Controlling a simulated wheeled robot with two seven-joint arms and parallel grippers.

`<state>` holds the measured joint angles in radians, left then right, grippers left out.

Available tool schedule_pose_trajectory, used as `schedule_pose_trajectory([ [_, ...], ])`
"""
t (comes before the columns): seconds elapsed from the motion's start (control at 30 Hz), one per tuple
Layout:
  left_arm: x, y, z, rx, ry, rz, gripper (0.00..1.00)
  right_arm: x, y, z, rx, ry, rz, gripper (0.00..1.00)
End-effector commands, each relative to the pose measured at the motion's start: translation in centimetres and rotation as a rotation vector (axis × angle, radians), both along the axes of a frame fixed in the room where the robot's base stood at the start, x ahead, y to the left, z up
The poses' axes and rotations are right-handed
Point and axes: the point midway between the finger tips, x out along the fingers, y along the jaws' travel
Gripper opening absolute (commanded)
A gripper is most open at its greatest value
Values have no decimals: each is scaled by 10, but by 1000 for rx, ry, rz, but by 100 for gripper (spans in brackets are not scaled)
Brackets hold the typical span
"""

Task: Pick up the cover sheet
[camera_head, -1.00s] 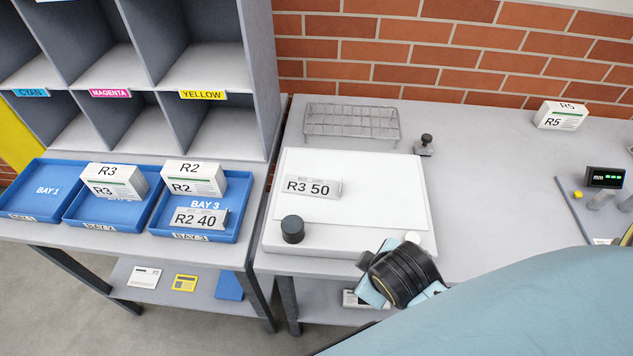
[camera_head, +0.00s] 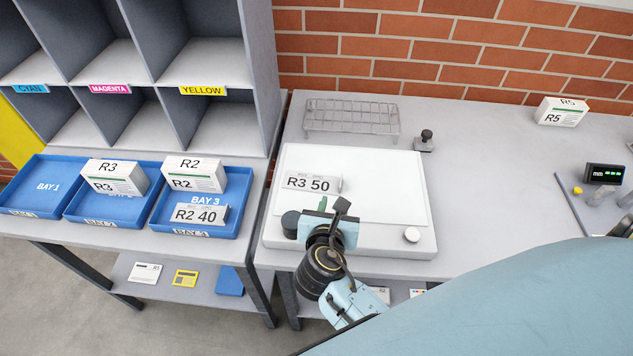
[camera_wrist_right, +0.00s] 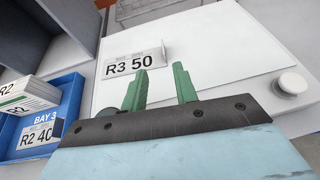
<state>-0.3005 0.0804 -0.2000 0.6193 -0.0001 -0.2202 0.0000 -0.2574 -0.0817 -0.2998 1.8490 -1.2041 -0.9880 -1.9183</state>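A card marked "R3 50" (camera_head: 314,184) is on the white sheet (camera_head: 385,190) of a white flat board (camera_head: 423,245). Which of these is the cover sheet I cannot tell for sure. In the right wrist view, the card (camera_wrist_right: 130,64) is just beyond the left fingertip, with the white sheet (camera_wrist_right: 215,45) spreading behind it. My right gripper (camera_head: 325,208) is over the board's front edge, close in front of the card. In the wrist view its two green fingers (camera_wrist_right: 157,76) are apart with nothing between them. My left gripper is not in view.
A black knob (camera_head: 290,223) and a white knob (camera_head: 412,235) are at the board's front. A wire rack (camera_head: 352,117) and small stamp (camera_head: 425,141) are behind it. Blue bay trays (camera_head: 237,228) with paper blocks are left.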

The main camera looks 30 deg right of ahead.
Motion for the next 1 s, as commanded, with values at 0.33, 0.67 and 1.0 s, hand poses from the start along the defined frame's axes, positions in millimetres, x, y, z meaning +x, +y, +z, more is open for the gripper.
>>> schedule_pose_trajectory([
  [0.33, 0, 0, -3, 0, -1, -1, 36, 47, -36, -24, -7, 2, 0, 29],
  [0.67, 1, 0, -4, 0, -1, -1, 36, 66, -54, -37, -4, 2, -2, 29],
  [1.0, 1, 0, -7, 0, -2, 0, 36, 91, -74, -53, -2, 0, -1, 29],
])
